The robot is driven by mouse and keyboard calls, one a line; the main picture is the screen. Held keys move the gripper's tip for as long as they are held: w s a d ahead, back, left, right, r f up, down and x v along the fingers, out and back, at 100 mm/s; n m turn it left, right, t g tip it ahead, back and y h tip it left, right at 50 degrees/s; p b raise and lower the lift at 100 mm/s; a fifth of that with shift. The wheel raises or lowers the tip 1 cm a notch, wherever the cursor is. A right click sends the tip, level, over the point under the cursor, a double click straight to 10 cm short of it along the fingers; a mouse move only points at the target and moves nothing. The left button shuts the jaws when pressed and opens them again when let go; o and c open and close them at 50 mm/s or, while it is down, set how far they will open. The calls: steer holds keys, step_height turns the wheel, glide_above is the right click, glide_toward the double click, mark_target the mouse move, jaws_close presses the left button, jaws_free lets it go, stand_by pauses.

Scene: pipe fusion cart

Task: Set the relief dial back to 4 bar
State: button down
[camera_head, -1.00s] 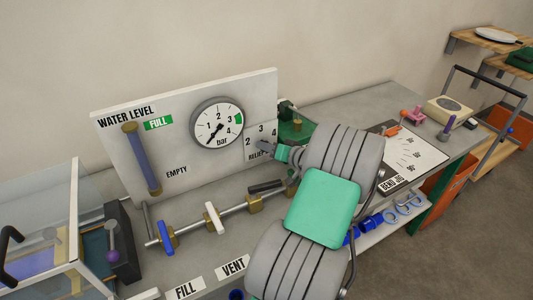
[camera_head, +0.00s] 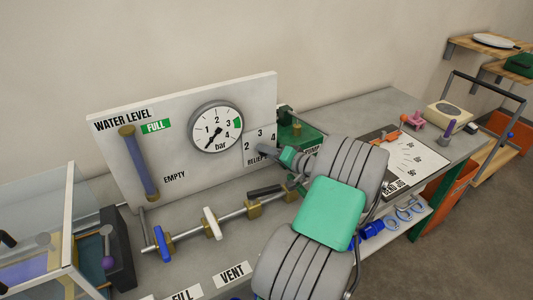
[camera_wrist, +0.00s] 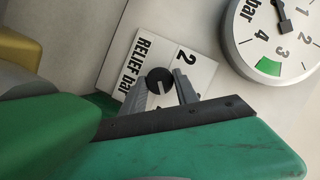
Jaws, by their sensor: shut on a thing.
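The relief dial is a small round black knob (camera_wrist: 159,81) with a pale pointer line, on a white plate (camera_wrist: 203,72) marked "RELIEF bar". The wrist view shows the "2" on its scale; the rest of the scale is hidden by my gripper, so I cannot tell the pointer's setting. My gripper (camera_wrist: 160,77) has one grey finger on each side of the knob and is shut on it.
The pressure gauge (camera_head: 215,127) beside the scale has its needle pointing lower left, below 1, with a green band near 4. A pipe with blue and white valve handles (camera_head: 212,223) runs below the panel (camera_head: 180,165). A green pump (camera_head: 301,137) stands close right of my gripper.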

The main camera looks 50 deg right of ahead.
steer(key=shift+a+f, duration=0.1)
steer(key=c, duration=1.1)
jaws_free()
steer(key=shift+w, duration=0.15)
steer(key=shift+o, duration=0.8)
steer(key=b+v, duration=0.1)
steer(key=v, duration=0.7)
